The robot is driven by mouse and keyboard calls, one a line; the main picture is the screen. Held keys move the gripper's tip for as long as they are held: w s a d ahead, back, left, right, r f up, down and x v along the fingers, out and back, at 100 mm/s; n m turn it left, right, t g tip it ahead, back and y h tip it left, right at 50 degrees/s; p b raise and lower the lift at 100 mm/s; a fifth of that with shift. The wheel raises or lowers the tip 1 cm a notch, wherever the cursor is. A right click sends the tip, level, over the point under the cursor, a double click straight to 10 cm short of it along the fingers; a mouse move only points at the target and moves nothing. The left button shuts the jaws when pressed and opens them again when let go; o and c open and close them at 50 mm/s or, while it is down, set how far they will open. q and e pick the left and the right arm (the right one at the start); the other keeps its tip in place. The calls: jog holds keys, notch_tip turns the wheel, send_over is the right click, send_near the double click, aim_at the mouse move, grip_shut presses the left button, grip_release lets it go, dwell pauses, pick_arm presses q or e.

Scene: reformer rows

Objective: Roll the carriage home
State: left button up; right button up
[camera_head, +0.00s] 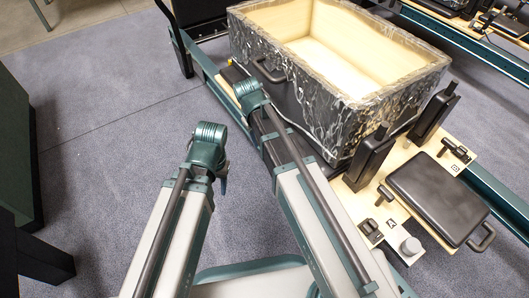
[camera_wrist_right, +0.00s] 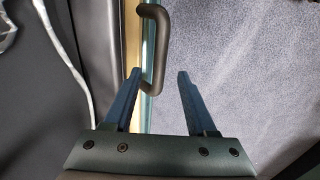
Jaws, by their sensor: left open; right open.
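My left gripper (camera_head: 223,185) is open and empty over the carpet, apart from the frame. A wooden board (camera_head: 408,243) carries black upright blocks (camera_head: 370,160) and a black pad (camera_head: 438,196). The carriage's full outline is partly hidden.
The open box (camera_head: 345,95) rests within the green-railed frame. A green rail (camera_head: 490,190) runs along its right side. Another reformer (camera_head: 475,25) stands at the top right. A dark green block (camera_head: 15,150) stands at far left. Carpet (camera_head: 110,130) is clear between.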

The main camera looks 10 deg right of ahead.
jog(key=f+b, duration=0.1)
jog(key=f, duration=0.1)
jog(key=f+b, duration=0.2)
jog(key=d+f+b, duration=0.1)
jog(key=shift+w+f+b, duration=0.2)
jog(key=shift+f+b, duration=0.15)
jog(key=shift+f, duration=0.05)
jog(key=shift+r, duration=0.1)
grip_shut()
dwell(1.0)
